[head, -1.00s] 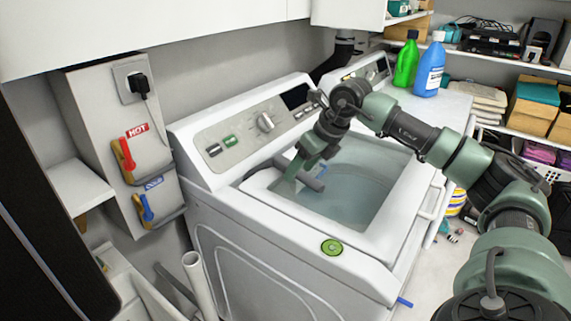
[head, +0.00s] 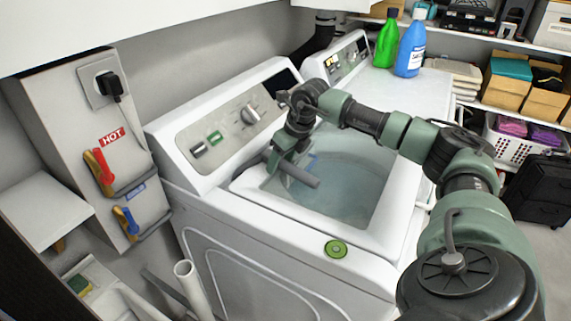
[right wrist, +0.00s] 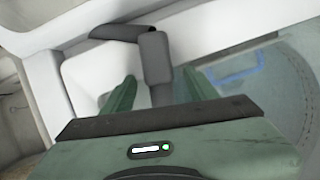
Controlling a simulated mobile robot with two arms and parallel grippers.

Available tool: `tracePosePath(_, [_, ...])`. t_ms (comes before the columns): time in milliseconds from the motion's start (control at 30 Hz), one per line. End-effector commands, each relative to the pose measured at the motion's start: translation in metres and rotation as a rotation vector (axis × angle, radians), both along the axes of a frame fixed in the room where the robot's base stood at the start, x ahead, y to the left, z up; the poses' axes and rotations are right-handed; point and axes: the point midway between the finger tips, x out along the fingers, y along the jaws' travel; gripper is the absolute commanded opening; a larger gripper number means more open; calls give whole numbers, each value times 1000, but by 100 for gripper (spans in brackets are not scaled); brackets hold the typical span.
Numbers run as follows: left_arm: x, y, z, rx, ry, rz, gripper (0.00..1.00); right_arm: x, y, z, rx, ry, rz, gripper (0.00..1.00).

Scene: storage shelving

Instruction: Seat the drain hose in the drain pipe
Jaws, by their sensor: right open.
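A dark grey bent hose piece, which looks like the drain hose (head: 303,177), lies at the back left corner of the washer's open tub, its free end over the tub. My right gripper (head: 276,164) is open and reaches down over it. In the right wrist view, the hose (right wrist: 156,62) lies between the spread fingers of my right gripper (right wrist: 160,80), with gaps visible on both sides. The white drain pipe (head: 188,281) stands upright with its open top at the washer's front left. My left gripper is not in view.
A wall box with red (head: 100,168) and blue (head: 126,220) valve handles is at left. Bottles (head: 410,48) stand on the second machine behind.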

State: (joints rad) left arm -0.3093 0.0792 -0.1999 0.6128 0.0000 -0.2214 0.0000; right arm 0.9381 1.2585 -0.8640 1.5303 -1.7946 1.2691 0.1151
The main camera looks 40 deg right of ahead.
Motion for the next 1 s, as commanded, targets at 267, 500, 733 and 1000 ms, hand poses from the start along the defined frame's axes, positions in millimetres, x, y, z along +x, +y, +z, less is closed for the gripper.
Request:
tracePosePath(267, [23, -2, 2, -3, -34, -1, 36, 1, 0, -3, 0, -1, 0, 55])
tracePosePath(500, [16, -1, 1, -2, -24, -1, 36, 1, 0, -3, 0, -1, 0, 0])
tracePosePath(733, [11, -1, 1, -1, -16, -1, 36, 1, 0, -2, 1, -2, -1, 0])
tracePosePath(1000, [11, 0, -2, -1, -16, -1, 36, 2, 0, 19, 1, -6, -1, 0])
